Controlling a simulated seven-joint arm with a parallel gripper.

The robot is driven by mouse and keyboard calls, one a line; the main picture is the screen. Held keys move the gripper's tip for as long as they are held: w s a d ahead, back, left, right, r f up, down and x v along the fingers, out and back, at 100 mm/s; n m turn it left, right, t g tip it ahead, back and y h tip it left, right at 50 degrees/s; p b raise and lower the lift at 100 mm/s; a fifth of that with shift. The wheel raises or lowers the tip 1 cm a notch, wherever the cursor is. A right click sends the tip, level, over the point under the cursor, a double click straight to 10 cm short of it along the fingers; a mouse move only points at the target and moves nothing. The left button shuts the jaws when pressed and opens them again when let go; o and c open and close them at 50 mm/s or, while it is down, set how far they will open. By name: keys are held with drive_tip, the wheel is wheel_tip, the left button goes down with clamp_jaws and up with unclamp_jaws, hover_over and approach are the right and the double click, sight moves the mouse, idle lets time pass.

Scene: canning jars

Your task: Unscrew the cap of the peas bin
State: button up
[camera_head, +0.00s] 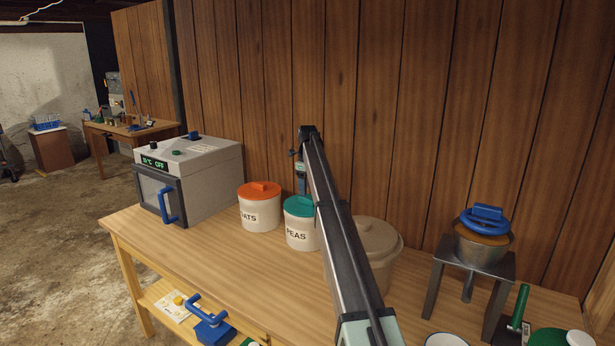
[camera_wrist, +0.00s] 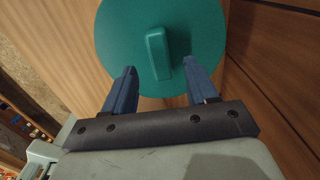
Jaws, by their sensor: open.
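The peas bin (camera_head: 297,235) is a white canister labelled "PEAS", standing on the wooden workbench. Its teal cap (camera_head: 298,205) is on top of it. In the wrist view the round teal cap (camera_wrist: 187,22) fills the upper middle, with a raised bar handle (camera_wrist: 158,54) across its centre. My gripper (camera_wrist: 158,72) is open, with its two blue fingers on either side of the handle and apart from it. In the head view my gripper (camera_head: 300,180) is above the cap, partly hidden by my arm. Whether the fingertips touch the cap cannot be told.
An oats bin (camera_head: 259,215) with an orange lid stands just left of the peas bin. A beige pot (camera_head: 378,240) stands close on the right. A grey oven-like box (camera_head: 205,180) is farther left. A metal stand (camera_head: 475,265) with a bowl is at right.

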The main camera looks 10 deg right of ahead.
sight(307, 197)
drive_tip(key=shift+f, duration=2.3)
drive_tip(key=shift+c, duration=0.4)
clamp_jaws()
drive_tip(key=n, duration=0.3)
drive_tip(key=shift+n, duration=0.8)
drive_tip(key=n, duration=0.3)
drive_tip(key=shift+n, duration=0.8)
